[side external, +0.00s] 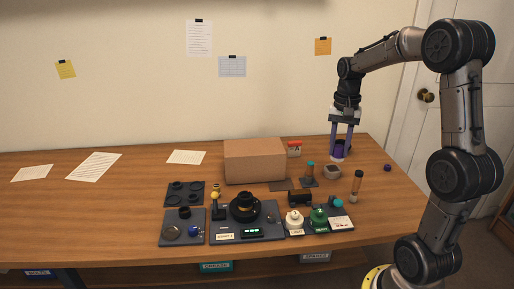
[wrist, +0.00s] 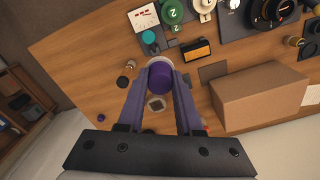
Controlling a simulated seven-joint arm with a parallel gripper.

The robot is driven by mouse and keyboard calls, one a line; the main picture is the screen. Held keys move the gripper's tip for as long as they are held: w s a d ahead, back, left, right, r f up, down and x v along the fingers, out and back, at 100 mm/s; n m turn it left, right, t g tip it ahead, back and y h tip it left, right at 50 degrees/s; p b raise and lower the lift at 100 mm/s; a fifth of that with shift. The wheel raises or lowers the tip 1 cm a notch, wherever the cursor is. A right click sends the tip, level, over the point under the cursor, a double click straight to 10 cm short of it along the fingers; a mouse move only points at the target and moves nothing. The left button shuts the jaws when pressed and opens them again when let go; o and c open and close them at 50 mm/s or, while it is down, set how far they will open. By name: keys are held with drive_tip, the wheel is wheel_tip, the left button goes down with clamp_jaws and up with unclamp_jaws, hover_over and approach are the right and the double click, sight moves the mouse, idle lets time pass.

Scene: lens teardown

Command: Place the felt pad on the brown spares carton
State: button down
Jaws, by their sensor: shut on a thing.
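The brown carton (side external: 255,161) is a large closed box at the back middle of the table; in the wrist view it is at the right (wrist: 262,98). My gripper (side external: 340,150) is shut on a purple cylinder (wrist: 160,82) with a pale rim at its far end. It holds this at the back right, to the right of the carton; any gap to the table is hard to judge. A flat dark rectangle (side external: 280,185) lies at the carton's front right foot, also in the wrist view (wrist: 213,71). I cannot tell which thing is the felt pad.
A grey block with a pale top (side external: 332,172) stands near my gripper. A teal-topped item (side external: 309,174), an amber-topped cylinder (side external: 356,185) and a red-marked box (side external: 294,149) are nearby. Trays and lens parts (side external: 244,207) fill the front. The carton's top is clear.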

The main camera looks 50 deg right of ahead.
drive_tip(key=w+a+r+n, duration=0.1)
drive_tip(key=w+r, duration=0.1)
drive_tip(key=w, duration=0.5)
drive_tip(key=w+a+r, duration=0.1)
drive_tip(key=w+r, duration=0.2)
drive_tip(key=w, duration=0.4)
drive_tip(key=w+d+f, duration=0.1)
drive_tip(key=w+f, duration=0.2)
drive_tip(key=w+d+f, duration=0.2)
drive_tip(key=w+f, duration=0.1)
drive_tip(key=w, duration=0.1)
drive_tip(key=w+d+f, duration=0.2)
drive_tip(key=w+f, duration=0.1)
drive_tip(key=w, duration=0.1)
drive_tip(key=shift+w+d, duration=0.15)
drive_tip(key=shift+d, duration=0.05)
drive_tip(key=shift+w+d+f, duration=0.1)
drive_tip(key=shift+w+f, duration=0.1)
drive_tip(key=shift+f, duration=0.2)
drive_tip(key=shift+w+f, duration=0.1)
drive_tip(key=shift+f, duration=1.45)
drive_tip(key=shift+f, duration=0.1)
drive_tip(key=c, duration=0.6)
unclamp_jaws()
